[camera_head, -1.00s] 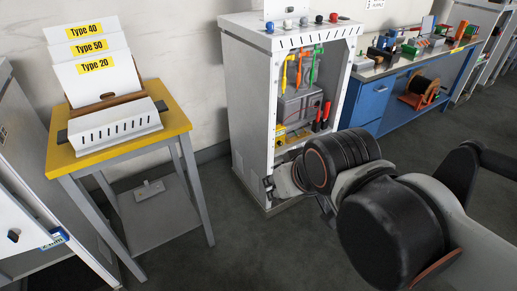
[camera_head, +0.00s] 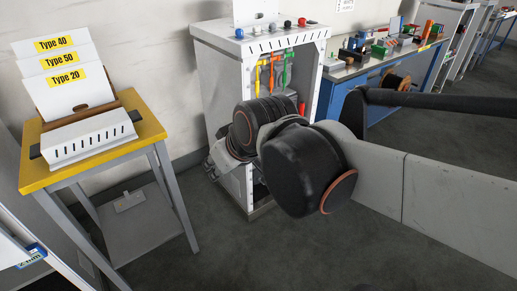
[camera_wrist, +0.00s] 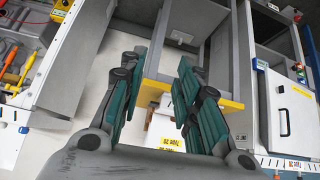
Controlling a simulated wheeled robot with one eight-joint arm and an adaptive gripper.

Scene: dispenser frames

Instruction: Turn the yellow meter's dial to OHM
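The white cabinet (camera_head: 215,85) stands open at the centre of the head view, with my arm across its lower shelves. The yellow meter is hidden there. A yellow box with dark marks, probably the meter (camera_wrist: 62,9), shows cut off at the top left of the wrist view. Its dial setting cannot be read. My gripper (camera_wrist: 161,58) is open and empty, its green-sided fingers apart on either side of the yellow-edged table in the background. It is well away from the yellow box. In the head view my arm mostly hides the gripper.
A yellow-topped table (camera_head: 36,178) with a holder of Type 40, 50 and 20 cards (camera_head: 60,70) stands left of the cabinet. A blue workbench (camera_head: 335,92) stands to its right. Coloured tools (camera_head: 265,75) hang inside the cabinet. The floor in front is clear.

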